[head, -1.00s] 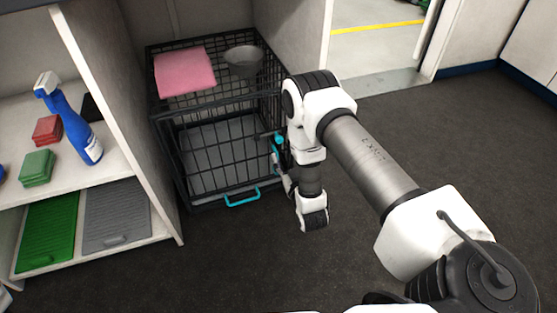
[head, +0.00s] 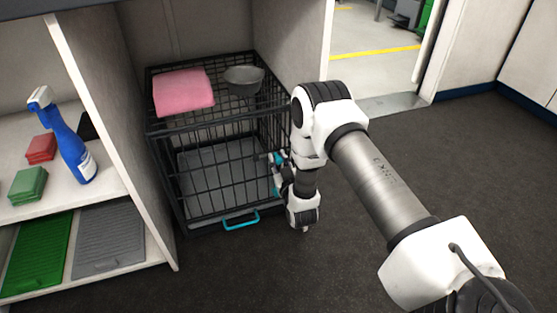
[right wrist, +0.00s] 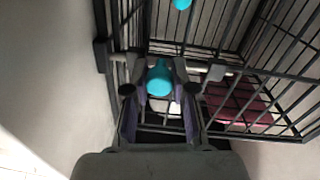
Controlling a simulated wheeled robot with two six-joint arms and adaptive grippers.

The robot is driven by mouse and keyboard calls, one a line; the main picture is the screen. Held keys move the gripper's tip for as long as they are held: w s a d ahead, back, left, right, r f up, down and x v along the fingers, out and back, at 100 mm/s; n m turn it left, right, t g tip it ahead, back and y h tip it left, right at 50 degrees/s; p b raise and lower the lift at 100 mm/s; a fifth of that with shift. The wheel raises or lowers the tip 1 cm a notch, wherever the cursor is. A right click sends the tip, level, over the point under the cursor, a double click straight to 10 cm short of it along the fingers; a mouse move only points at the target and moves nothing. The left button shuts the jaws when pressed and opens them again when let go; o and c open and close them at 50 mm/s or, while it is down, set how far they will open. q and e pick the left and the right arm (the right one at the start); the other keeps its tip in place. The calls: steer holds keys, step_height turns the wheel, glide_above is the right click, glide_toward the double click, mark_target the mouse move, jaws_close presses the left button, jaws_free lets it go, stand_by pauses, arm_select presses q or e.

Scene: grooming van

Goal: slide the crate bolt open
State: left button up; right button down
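The black wire crate (head: 215,190) stands on the floor in a bay, with its barred door shut facing me. A teal bolt knob (right wrist: 160,78) is at the crate's front, at its right side in the head view. My right gripper (right wrist: 158,95) is open, with its two fingers on either side of the knob and gaps visible beside it. In the head view my right gripper (head: 283,175) is at the crate's front right edge, and my own wrist partly hides the bolt. My left gripper is not in view.
A pink towel (head: 183,92) and a grey bowl (head: 244,80) sit on the crate top. A teal handle (head: 241,220) is at the crate's bottom front. Shelves at left hold a blue spray bottle (head: 68,145). The dark floor (head: 470,165) at right is clear.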

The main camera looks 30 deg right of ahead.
mark_target(263, 154)
steer(key=shift+w+a, duration=0.2)
steer(key=shift+a, duration=0.75)
steer(key=shift+w+a, duration=0.2)
steer(key=shift+a, duration=0.7)
steer(key=c, duration=0.9)
jaws_free()
steer(key=shift+a, duration=0.1)
steer(key=shift+c, duration=0.2)
steer(key=v, duration=1.2)
